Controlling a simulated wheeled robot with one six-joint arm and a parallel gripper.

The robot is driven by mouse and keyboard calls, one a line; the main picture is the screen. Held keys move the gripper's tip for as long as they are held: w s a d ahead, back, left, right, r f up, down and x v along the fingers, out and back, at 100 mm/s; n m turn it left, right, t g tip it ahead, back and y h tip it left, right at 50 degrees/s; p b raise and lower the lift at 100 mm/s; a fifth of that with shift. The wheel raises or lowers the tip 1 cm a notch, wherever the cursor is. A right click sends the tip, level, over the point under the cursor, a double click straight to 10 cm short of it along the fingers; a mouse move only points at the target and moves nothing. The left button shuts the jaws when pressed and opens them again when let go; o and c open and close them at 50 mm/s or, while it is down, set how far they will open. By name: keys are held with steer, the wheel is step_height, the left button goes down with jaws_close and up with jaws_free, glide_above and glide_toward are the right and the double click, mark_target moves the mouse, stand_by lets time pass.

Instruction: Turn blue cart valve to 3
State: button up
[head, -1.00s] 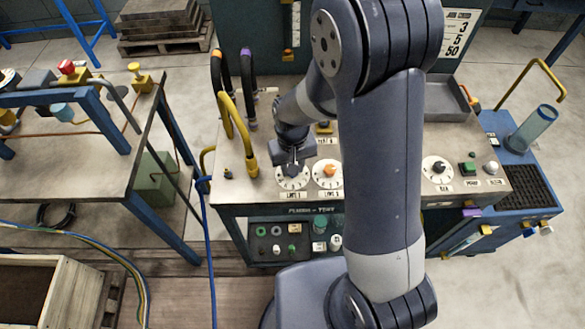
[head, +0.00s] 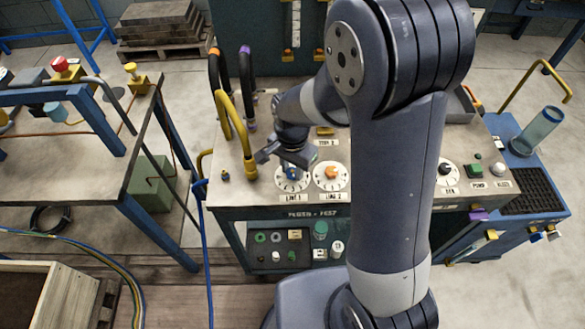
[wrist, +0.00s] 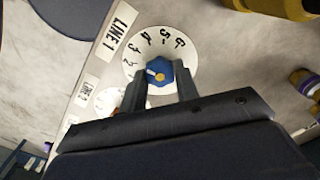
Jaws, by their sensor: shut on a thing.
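The blue knob (wrist: 160,73) sits at the centre of a white numbered dial (wrist: 148,50) beside the LINE 1 label (wrist: 119,31). Its white pointer mark faces roughly the 2 in the wrist view. My gripper (wrist: 161,84) is shut on this knob, one finger on each side. In the head view my gripper (head: 291,170) is at the LINE 1 dial (head: 289,187), left on the worktop, and mostly hides the knob. The dial's lower part is hidden by the gripper in the wrist view.
An orange knob (head: 331,172) on the LINE 2 dial stands close to the right. A yellow curved pipe (head: 247,150) rises close to the left of my gripper. A black-knobbed dial (head: 446,169) and a green button (head: 475,169) are farther right.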

mark_target(293, 171)
steer(key=shift+m, duration=0.9)
steer(key=o, duration=1)
steer(key=shift+c, duration=0.2)
step_height(293, 171, up, 11)
steer(key=shift+f, duration=0.1)
